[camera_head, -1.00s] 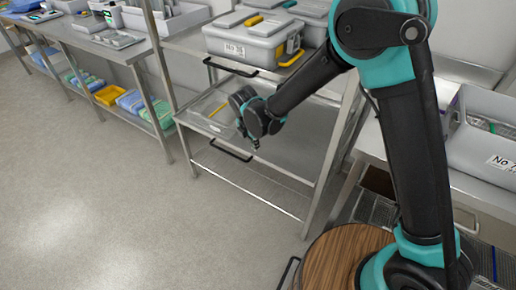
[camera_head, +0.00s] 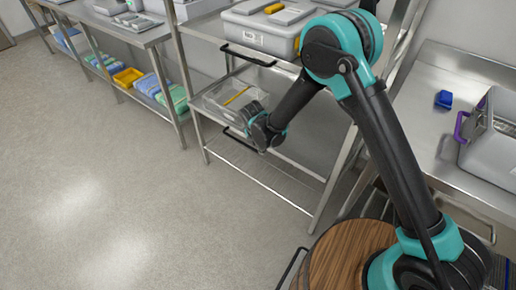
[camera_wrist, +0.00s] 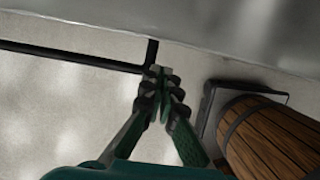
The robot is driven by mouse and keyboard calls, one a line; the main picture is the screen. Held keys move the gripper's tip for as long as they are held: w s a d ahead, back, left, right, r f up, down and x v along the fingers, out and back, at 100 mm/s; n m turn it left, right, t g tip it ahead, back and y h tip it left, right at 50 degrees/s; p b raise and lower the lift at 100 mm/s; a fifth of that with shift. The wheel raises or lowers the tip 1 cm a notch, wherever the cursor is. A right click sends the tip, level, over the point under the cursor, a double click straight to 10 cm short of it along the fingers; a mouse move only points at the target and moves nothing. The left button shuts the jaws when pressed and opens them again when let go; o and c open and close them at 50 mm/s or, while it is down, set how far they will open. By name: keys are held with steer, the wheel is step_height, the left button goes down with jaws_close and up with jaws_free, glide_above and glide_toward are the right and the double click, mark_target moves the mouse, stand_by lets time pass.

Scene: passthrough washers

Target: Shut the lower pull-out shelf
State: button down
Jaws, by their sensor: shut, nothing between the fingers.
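The lower pull-out shelf (camera_head: 206,108) is in the steel rack in the head view, with a clear tray (camera_head: 222,93) on it. Its black bar handle (camera_head: 236,139) is at the front, its right part hidden by my gripper. How far out the shelf stands is hard to tell. My gripper (camera_head: 263,152) points down at the right end of this handle. In the wrist view the shut, empty fingers (camera_wrist: 161,76) are beside the handle's right end (camera_wrist: 110,62), touching or nearly so. The metal shelf front (camera_wrist: 230,35) runs across the top.
An upper shelf with a black handle (camera_head: 248,57) and a grey lidded case (camera_head: 262,32) is above my gripper. Steel rack legs (camera_head: 330,190) stand to the right. A counter with a grey bin (camera_head: 490,150) is at far right. The floor (camera_head: 110,190) at left is clear.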

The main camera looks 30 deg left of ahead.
steer(key=shift+w+d, duration=0.1)
steer(key=shift+w, duration=1.05)
steer(key=shift+w, duration=0.1)
steer(key=w, duration=0.5)
steer(key=shift+w+d, duration=0.15)
steer(key=shift+d, duration=0.05)
steer(key=shift+s, duration=0.4)
steer(key=s+r, duration=0.5)
steer(key=r, duration=0.5)
steer(key=shift+s+a, duration=0.25)
steer(key=shift+s, duration=0.1)
